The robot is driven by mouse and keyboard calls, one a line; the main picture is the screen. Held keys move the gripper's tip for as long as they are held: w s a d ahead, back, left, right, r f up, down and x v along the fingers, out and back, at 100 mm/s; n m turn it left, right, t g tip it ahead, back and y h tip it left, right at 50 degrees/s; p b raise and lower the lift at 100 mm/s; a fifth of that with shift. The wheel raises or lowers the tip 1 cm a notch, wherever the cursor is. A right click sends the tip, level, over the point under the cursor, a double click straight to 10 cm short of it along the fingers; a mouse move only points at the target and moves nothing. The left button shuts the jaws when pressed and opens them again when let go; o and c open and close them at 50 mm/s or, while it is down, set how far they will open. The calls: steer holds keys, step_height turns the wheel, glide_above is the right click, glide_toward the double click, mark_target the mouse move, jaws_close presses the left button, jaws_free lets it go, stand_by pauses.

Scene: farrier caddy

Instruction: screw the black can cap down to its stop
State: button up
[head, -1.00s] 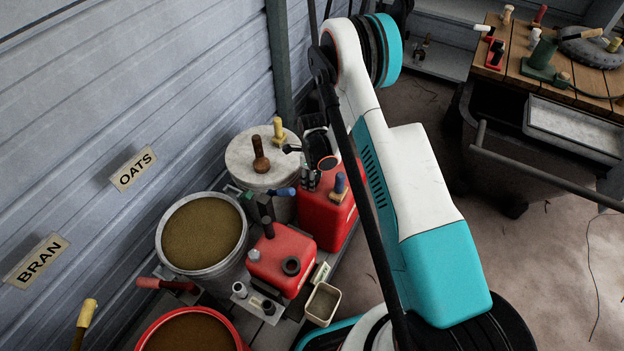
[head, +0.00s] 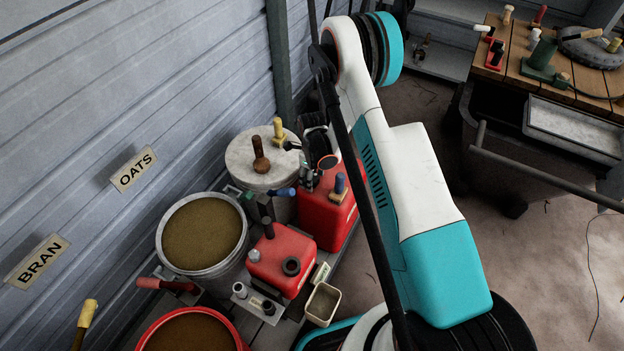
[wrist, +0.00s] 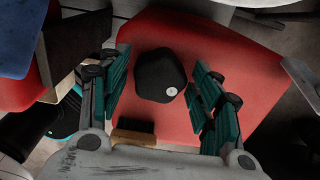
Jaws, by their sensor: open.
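The black can cap (wrist: 160,75) is a dark, faceted knob with a small pale dot near its edge. It sits on the top of a red can (wrist: 225,62) in the wrist view. My gripper (wrist: 160,95) is open, with one teal-padded finger on each side of the cap and a visible gap on both sides. In the head view my gripper (head: 307,180) is small, by the rear red can (head: 325,220). I cannot make out the cap between the fingers there. The wrist view does not show how far down the cap is screwed.
A lidded pale bin (head: 262,160) and an oats bucket (head: 203,235) stand left. A small open tray (head: 323,304) lies in front.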

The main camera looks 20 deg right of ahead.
steer(key=shift+r+p, duration=0.75)
steer(key=shift+r, duration=1.45)
steer(key=shift+r, duration=0.3)
steer(key=s+r+n+t, duration=0.15)
steer(key=r+n, duration=0.25)
steer(key=r, duration=0.6)
steer(key=s+r+n+t, duration=0.1)
steer(key=s+r+n, duration=0.25)
steer(key=r, duration=0.65)
steer(key=s+r+n+t, duration=0.15)
steer(key=r+n, duration=0.35)
steer(key=r, duration=0.6)
steer(key=s+r+n+t, duration=0.1)
steer(key=s+r+n, duration=0.2)
steer(key=s+n, duration=0.2)
steer(key=s+r+n+t, duration=0.1)
steer(key=s+r+n, duration=0.3)
steer(key=s, duration=0.5)
steer(key=s+r+n+t, duration=0.1)
steer(key=s+r+n, duration=0.2)
steer(key=s+n, duration=0.2)
steer(key=s, duration=0.3)
steer(key=shift+r+n, duration=0.25)
steer(key=shift+n, duration=0.1)
